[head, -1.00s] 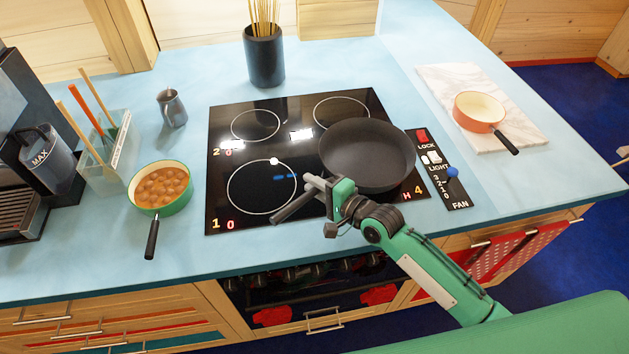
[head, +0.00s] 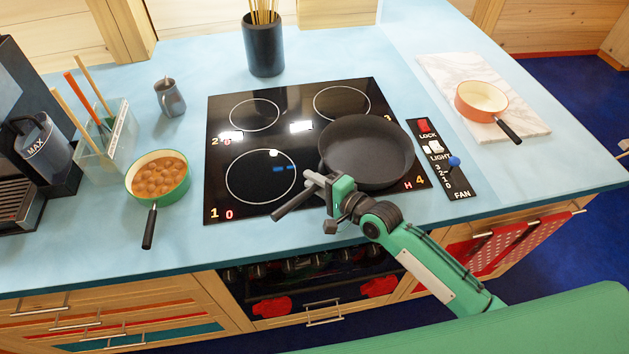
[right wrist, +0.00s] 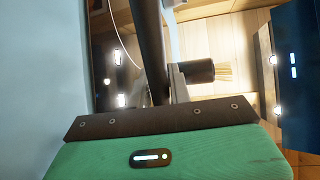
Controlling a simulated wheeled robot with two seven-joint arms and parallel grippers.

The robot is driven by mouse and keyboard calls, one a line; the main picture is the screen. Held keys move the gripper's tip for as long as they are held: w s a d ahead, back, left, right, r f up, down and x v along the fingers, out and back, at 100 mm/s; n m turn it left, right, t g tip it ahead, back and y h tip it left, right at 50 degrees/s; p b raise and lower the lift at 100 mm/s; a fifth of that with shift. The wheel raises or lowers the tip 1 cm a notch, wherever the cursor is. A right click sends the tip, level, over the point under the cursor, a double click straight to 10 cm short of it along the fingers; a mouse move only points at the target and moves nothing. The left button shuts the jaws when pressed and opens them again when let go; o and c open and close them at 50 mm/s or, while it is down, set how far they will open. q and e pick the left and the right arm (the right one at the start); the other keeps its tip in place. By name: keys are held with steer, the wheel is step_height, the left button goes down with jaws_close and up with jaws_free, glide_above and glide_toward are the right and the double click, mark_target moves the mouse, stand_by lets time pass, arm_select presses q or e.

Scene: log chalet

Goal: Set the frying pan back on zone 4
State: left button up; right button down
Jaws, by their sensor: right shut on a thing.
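The dark frying pan (head: 366,148) is over the front right part of the black cooktop (head: 218,190), at the zone marked 4. It covers that zone's ring, and I cannot tell whether its base touches the glass. Its handle (head: 292,203) points to the front left. My right gripper (head: 318,184) is shut on the handle, which also crosses the right wrist view (right wrist: 152,45). My left gripper is not in view.
A green pot of brown food (head: 160,178) stands left of the cooktop. An orange pan (head: 482,102) sits on a marble board (head: 440,70) at right. The switch panel (head: 424,140) borders the pan's right side. A dark utensil jar (head: 263,50) stands behind.

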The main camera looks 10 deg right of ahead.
steer(key=shift+f, duration=0.15)
steer(key=c, duration=1.3)
jaws_free()
steer(key=shift+o, duration=0.5)
steer(key=shift+f, duration=0.2)
steer(key=b+v, duration=0.3)
steer(key=v, duration=0.9)
steer(key=shift+s+d, duration=0.1)
steer(key=shift+s, duration=0.05)
steer(key=shift+v, duration=0.75)
steer(key=shift+r, duration=0.1)
